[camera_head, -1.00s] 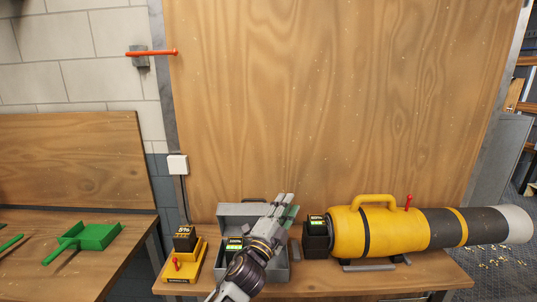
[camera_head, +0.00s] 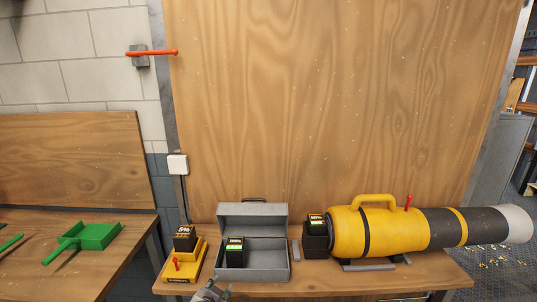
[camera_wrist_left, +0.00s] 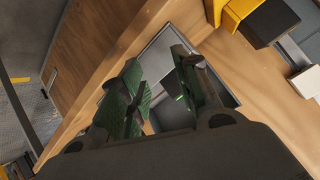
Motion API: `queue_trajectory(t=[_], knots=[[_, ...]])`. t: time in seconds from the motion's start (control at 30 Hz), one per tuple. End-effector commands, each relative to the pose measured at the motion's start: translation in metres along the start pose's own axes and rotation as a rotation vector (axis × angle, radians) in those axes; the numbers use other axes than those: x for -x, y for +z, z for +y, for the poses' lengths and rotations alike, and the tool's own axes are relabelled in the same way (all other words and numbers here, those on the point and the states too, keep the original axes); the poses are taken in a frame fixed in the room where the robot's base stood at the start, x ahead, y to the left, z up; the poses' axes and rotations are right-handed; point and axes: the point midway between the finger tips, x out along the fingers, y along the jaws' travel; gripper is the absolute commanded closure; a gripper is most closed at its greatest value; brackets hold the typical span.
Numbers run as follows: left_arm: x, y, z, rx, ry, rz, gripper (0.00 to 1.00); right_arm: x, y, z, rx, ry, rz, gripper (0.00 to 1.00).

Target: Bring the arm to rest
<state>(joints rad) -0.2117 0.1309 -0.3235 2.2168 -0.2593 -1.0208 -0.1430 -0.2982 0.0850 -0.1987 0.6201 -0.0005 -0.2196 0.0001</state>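My left gripper (camera_head: 212,291) shows only as a small grey part at the bottom edge of the head view, in front of the workbench. In the left wrist view, its two green-padded fingers (camera_wrist_left: 158,75) are apart with nothing between them. Beyond them is the open grey toolbox (camera_wrist_left: 160,45), which also shows in the head view (camera_head: 267,261). A dark battery (camera_head: 235,252) with a green display stands inside the toolbox, at its left. My right gripper is in neither view.
On the bench (camera_head: 350,288), a yellow charger (camera_head: 182,270) holds a battery (camera_head: 185,238) reading 5%. A yellow and black cylindrical machine (camera_head: 395,230) with a battery (camera_head: 316,236) lies right of the toolbox. A green dustpan (camera_head: 92,237) lies on the left table. A wooden panel (camera_head: 330,110) stands behind.

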Motion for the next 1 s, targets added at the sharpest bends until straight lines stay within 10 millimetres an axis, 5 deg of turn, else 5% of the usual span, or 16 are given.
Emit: queue_trajectory(t=[0.4, 1.0], knots=[[0.066, 0.127, 0.017, 0.228, 0.132, -0.390, 0.68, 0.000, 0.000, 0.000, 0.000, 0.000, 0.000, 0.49], [0.130, 0.191, 0.031, 0.345, 0.210, -0.639, 0.68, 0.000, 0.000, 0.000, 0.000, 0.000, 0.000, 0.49]])
